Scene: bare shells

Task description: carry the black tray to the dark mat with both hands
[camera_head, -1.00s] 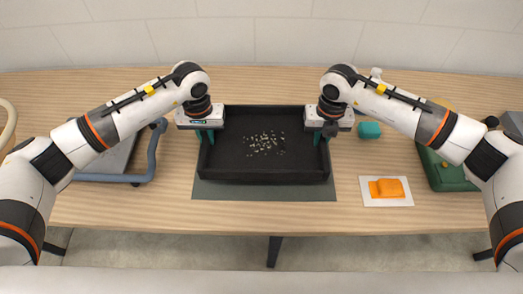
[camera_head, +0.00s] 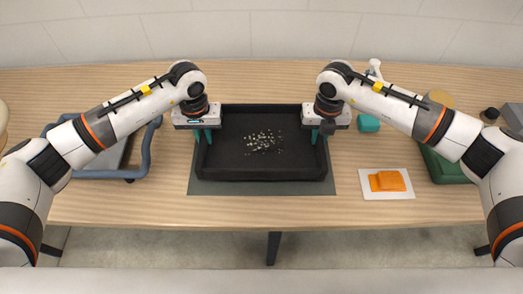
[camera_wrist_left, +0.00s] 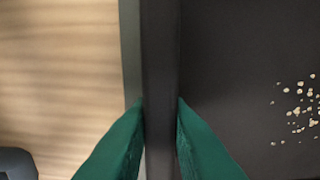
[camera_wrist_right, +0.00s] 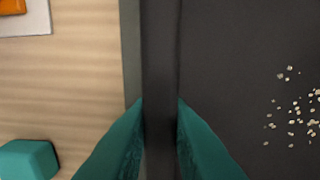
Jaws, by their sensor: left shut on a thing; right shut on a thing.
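The black tray (camera_head: 230,160) is over the dark mat (camera_head: 262,188), whose front strip and side edges show around it. I cannot tell whether the tray touches the mat. Small pale bits (camera_head: 264,142) lie on the tray floor. My left gripper (camera_head: 207,137) is shut on the tray's left wall, with a green finger on each side of the wall (camera_wrist_left: 160,60) in the left wrist view. My right gripper (camera_head: 322,133) is shut on the right wall, also straddled by the fingers in the right wrist view (camera_wrist_right: 161,60). The tray looks level.
Right of the tray are a teal block (camera_head: 368,123), a white sheet with orange cloth-like pieces (camera_head: 388,181) and a green case (camera_head: 443,168). A blue-grey tubular frame (camera_head: 147,150) stands on the left. The table front is clear.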

